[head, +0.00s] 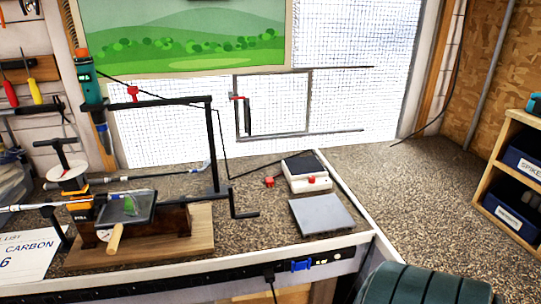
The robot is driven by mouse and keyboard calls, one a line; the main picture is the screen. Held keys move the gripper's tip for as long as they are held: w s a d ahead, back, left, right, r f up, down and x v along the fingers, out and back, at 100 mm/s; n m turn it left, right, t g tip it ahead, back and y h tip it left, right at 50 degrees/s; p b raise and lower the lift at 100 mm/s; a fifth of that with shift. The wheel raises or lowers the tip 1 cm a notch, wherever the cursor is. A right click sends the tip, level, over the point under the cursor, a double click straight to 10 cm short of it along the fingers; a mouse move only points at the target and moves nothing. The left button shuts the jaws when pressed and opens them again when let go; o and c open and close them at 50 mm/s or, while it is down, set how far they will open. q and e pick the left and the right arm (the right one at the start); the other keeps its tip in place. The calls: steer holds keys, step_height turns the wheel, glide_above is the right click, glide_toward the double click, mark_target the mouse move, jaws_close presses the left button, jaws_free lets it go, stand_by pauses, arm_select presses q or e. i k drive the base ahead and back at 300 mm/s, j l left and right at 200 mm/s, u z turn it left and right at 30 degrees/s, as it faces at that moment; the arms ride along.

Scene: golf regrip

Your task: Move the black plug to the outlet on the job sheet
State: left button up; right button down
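The black plug (269,272) sits at the dark outlet strip (215,281) along the bench's front edge, with its cord hanging below. It appears seated in the strip, but the outlet number is too small to read. A blue piece (302,265) is on the same strip, to the right of the plug. The job sheet (24,262) lies at the left front of the bench, partly cut off by the picture edge. "CARBON" and a "6" show on it; the rest is cut off or hard to read. Neither gripper is in view.
A clamp stand on a wooden board (190,238) holds a shaft at the left. A grey flat box (320,214) and a small white device (305,178) stand mid-bench. A dark green ribbed object (425,288) is at the bottom right. The bench's right side is clear.

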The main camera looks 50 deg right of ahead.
mark_target(268, 273)
steer(key=z, duration=1.6)
